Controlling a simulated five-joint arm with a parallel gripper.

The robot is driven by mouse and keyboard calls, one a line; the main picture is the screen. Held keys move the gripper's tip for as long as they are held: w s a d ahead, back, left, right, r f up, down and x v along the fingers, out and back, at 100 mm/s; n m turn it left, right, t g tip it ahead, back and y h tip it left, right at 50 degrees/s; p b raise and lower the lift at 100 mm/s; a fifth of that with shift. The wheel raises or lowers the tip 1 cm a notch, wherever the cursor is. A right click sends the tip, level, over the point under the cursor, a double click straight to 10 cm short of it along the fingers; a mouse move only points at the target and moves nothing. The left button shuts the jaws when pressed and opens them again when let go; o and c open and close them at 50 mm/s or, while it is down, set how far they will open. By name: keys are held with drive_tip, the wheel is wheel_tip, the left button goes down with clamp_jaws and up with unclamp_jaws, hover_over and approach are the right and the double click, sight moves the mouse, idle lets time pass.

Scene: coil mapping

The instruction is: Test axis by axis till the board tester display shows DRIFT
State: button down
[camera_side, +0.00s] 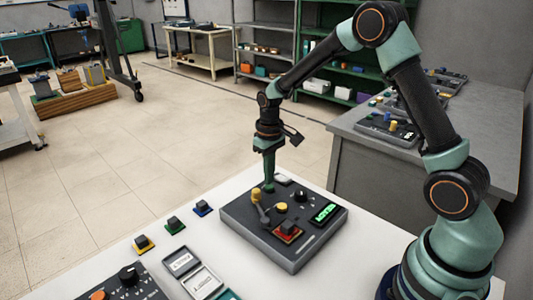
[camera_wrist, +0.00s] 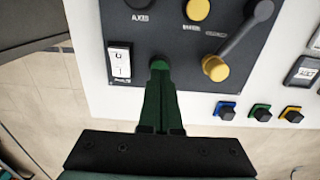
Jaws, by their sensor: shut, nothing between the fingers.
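The board tester (camera_side: 250,236) is a dark box on the white table. Its display (camera_side: 325,213) glows with green characters too small to read surely; it is out of the wrist view. My gripper (camera_side: 268,186) points down at the tester's far-left edge, fingers shut and empty. In the wrist view the fingertips (camera_wrist: 160,66) are over the panel, between a white rocker switch (camera_wrist: 119,63) and the yellow-tipped lever (camera_wrist: 215,68). Whether they touch the panel I cannot tell. The black AXIS knob (camera_wrist: 145,9) and yellow ENTER button (camera_wrist: 198,9) lie beyond. A red-based control (camera_side: 287,230) is nearer the front.
Blue (camera_side: 202,208), green (camera_side: 175,224) and yellow (camera_side: 144,244) based black blocks stand in a row left of the tester. Open grey cases (camera_side: 183,262) and another dark panel (camera_side: 127,285) lie at the front left. A grey bench (camera_side: 350,170) stands behind.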

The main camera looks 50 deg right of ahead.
drive_tip(key=shift+f, duration=0.75)
idle(0.3)
drive_tip(key=shift+r, duration=3.2)
drive_tip(key=shift+r, duration=0.1)
drive_tip(key=s+a+r+t, duration=0.2)
drive_tip(key=s+r, duration=0.4)
drive_tip(key=s, duration=0.2)
drive_tip(key=s+a+r+t, duration=0.2)
drive_tip(key=s+r+t, duration=0.1)
drive_tip(key=s+r, duration=0.4)
drive_tip(key=shift+s+a+r+t, duration=0.2)
drive_tip(key=shift+s+a+t, duration=0.15)
drive_tip(key=shift+s, duration=0.25)
idle(1.0)
